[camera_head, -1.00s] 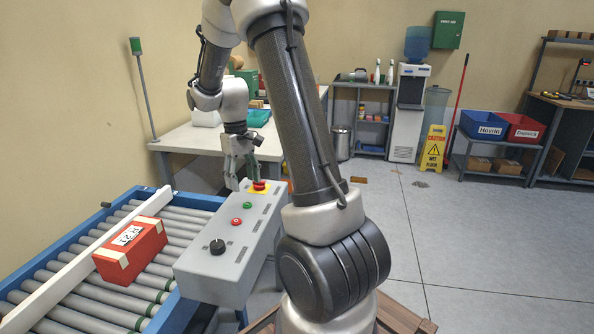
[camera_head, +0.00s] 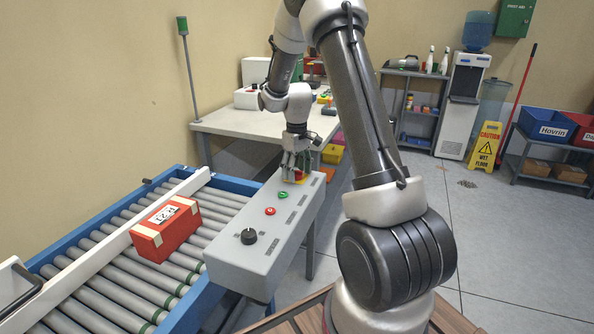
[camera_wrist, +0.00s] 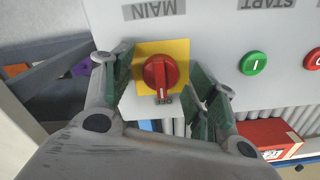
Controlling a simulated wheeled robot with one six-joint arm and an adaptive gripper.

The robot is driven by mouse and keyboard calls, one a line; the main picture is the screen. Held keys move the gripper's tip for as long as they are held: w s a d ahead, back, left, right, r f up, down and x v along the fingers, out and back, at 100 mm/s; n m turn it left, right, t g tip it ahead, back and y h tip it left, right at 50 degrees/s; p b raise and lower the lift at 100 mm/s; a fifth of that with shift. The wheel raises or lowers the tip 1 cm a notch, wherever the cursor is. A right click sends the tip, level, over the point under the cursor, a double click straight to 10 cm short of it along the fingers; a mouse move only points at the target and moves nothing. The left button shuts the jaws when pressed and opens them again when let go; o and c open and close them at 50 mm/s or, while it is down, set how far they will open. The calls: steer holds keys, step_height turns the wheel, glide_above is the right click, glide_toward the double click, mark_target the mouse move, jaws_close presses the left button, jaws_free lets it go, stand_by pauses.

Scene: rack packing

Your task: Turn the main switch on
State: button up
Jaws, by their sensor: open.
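The main switch is a red rotary knob on a yellow square plate, under the word MAIN in the wrist view (camera_wrist: 160,72). In the head view my gripper (camera_head: 295,163) is down at the far end of the grey control box (camera_head: 250,262) and partly hides the yellow plate (camera_head: 299,177). In the wrist view my gripper (camera_wrist: 163,82) is open, one green-padded finger on each side of the knob. I cannot tell whether they touch it.
A green button (camera_head: 283,195), a red button (camera_head: 270,211) and a black knob (camera_head: 249,237) are on the same box. A roller conveyor (camera_head: 120,283) with a red box (camera_head: 166,230) runs along its left. A white table (camera_head: 232,122) stands behind.

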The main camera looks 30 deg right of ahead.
steer(key=shift+c, duration=0.2)
steer(key=c, duration=1)
steer(key=shift+m, duration=0.3)
steer(key=m, duration=0.3)
steer(key=shift+m, duration=0.3)
steer(key=m, duration=0.4)
steer(key=shift+m, duration=0.3)
steer(key=m, duration=0.4)
steer(key=shift+m, duration=2.5)
